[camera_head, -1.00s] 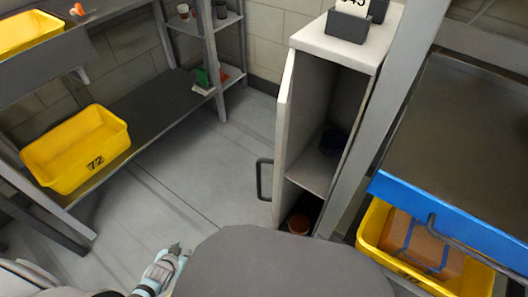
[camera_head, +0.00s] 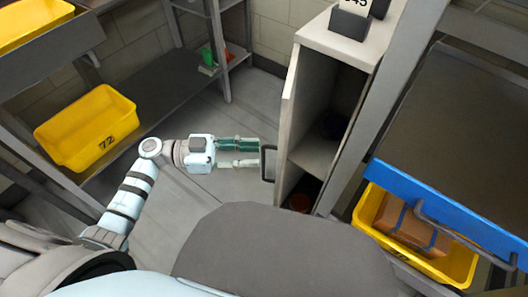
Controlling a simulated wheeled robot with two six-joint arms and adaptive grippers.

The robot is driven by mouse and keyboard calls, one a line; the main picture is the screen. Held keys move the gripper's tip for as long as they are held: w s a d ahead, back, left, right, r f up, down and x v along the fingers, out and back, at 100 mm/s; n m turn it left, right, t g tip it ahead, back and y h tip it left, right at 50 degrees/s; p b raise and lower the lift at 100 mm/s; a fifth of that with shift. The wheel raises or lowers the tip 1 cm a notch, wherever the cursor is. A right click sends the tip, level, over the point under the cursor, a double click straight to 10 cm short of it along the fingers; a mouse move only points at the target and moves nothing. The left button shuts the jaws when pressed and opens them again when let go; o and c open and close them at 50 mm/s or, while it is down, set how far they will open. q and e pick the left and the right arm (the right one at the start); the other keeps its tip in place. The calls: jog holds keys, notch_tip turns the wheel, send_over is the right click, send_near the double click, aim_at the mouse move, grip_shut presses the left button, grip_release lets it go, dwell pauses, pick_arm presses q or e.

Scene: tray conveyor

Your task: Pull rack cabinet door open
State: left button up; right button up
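The rack cabinet (camera_head: 347,45) is white and narrow, with its front open to view. Its door (camera_head: 286,130) stands swung open, seen nearly edge-on at the cabinet's left side. A dark bar handle (camera_head: 268,163) sticks out to the left from the door's outer face. My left gripper (camera_head: 258,153) comes in from the left and points right, with its fingertips at the handle. Its two fingers are apart with a gap between them. I cannot tell whether they touch the handle. My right gripper is out of view.
Inside the cabinet, a dark item (camera_head: 333,127) sits on a shelf and a reddish one (camera_head: 299,202) lies below. A yellow bin (camera_head: 88,128) sits on the left rack. Another yellow bin (camera_head: 455,270) is at right under a blue-edged surface (camera_head: 440,212). Floor left of the door is clear.

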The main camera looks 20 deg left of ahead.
pick_arm(q)
jog(key=shift+x, duration=1.9)
grip_shut()
